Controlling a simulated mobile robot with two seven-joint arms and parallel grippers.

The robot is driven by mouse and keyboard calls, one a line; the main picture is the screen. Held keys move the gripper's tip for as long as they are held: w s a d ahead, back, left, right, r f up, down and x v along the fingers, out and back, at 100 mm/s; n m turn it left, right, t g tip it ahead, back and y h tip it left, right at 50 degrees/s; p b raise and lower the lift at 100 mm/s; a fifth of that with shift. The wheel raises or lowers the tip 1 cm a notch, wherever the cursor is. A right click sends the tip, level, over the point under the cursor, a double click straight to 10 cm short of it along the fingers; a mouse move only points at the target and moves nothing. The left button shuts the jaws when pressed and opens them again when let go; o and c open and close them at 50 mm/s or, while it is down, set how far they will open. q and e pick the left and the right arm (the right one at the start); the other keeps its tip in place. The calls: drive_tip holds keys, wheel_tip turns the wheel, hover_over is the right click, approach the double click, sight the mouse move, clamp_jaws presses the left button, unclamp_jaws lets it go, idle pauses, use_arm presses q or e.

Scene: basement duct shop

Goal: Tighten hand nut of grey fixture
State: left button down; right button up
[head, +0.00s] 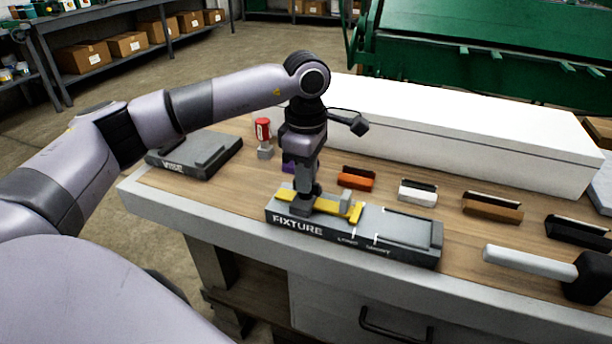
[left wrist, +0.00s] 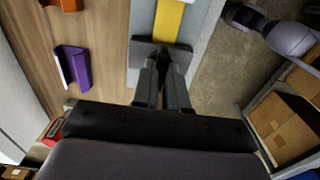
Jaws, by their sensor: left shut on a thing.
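The grey fixture (head: 408,229), labelled FIXTURE, lies along the front edge of the bench. A yellow bar (head: 336,211) lies across its left part and also shows in the left wrist view (left wrist: 169,20). My left gripper (head: 302,206) points down at the left end of the fixture, over the yellow bar. In the left wrist view its fingers (left wrist: 163,75) are close together on a small dark part, apparently the hand nut, which they mostly hide. How far the nut is turned cannot be seen. My right gripper is in neither view.
A grey vise base (head: 195,153) and a red can-like object (head: 263,131) stand left of the fixture. Behind it are orange (head: 356,179), white (head: 418,192) and brown (head: 492,207) holders. A mallet (head: 530,262) lies at right. A long white box (head: 460,137) closes off the back.

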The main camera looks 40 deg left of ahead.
use_arm(q)
drive_tip(key=shift+r, duration=0.1)
idle(0.4)
drive_tip(key=c, duration=1.2)
unclamp_jaws()
drive_tip(key=shift+o, duration=0.2)
drive_tip(key=shift+r, duration=3.6)
drive_tip(key=shift+f, duration=0.1)
